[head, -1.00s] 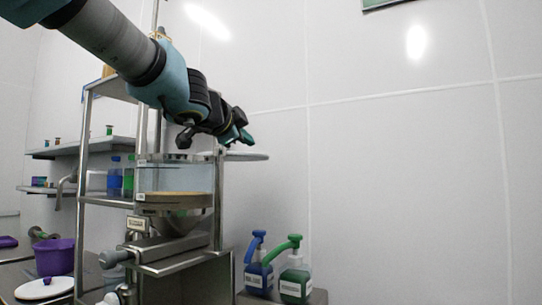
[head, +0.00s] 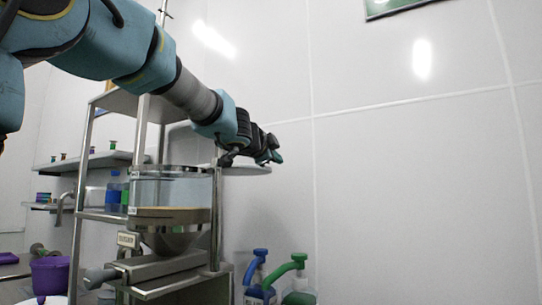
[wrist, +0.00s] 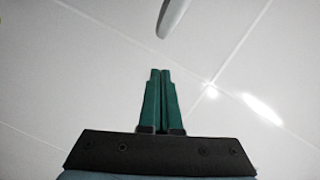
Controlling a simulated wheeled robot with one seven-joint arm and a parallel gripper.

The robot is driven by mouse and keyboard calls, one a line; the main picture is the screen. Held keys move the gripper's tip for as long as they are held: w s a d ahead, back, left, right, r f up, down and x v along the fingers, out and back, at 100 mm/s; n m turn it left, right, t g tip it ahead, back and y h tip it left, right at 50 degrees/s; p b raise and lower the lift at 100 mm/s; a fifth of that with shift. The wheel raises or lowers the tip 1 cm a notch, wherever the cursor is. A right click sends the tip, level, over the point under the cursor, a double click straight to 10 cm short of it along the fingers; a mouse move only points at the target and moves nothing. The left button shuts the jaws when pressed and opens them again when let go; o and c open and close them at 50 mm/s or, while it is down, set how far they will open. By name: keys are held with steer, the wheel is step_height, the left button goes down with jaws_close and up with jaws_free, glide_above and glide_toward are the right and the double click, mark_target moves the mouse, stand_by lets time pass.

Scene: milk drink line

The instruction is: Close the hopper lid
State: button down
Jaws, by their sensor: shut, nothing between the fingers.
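The hopper (head: 170,190) is a clear cylinder with a steel rim and a steel cone below, holding tan material low inside. Its lid (head: 250,170) is a thin flat grey disc, seen nearly edge-on, out to the right of the hopper at about rim height. The hopper top looks uncovered. My gripper (head: 277,157) is just above the lid's right end in the head view; I cannot tell whether they touch. In the wrist view, the green fingers (wrist: 160,72) are together and empty. A pale rounded edge, likely the lid (wrist: 172,17), shows just beyond their tips.
A steel frame (head: 82,160) surrounds the hopper's left side. A blue pump bottle (head: 256,275) and a green pump bottle (head: 298,280) stand at lower right. A purple bucket (head: 50,275) is at lower left. The white wall is behind; the space to the right is clear.

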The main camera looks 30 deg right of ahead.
steer(key=shift+w+a+f, duration=0.35)
steer(key=shift+w+a, duration=0.1)
steer(key=shift+w, duration=0.25)
steer(key=shift+w+a+f, duration=0.3)
steer(key=shift+w+a, duration=0.1)
steer(key=shift+w, duration=0.25)
steer(key=shift+w+b, duration=0.15)
steer(key=shift+b, duration=0.2)
